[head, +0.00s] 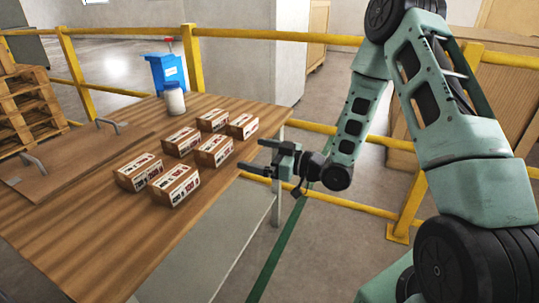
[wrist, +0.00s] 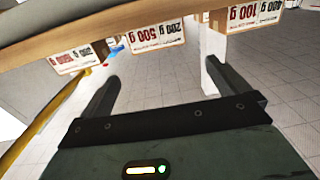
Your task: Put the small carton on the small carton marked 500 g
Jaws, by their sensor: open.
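Several small brown cartons with white printed labels stand on the wooden table in the head view, in two rows: a front-left pair (head: 138,172) and (head: 174,185), a middle pair (head: 181,141) and (head: 214,151), and a far pair (head: 213,120) and (head: 243,126). Their weight marks are too small to read there. In the wrist view, labels look upside down at the top; a middle carton (wrist: 155,34) seems to show 500 g beside 200 g. I cannot match it to the head view. My gripper (head: 254,156) is open and empty, off the table's right edge; its two fingers show in the wrist view (wrist: 162,72).
The table (head: 95,245) has free wood in front of the cartons. A board with handles (head: 75,150) lies at left. A white jar (head: 174,101) and a blue bin (head: 167,72) are at the back. Yellow rails (head: 350,200) run beside the table.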

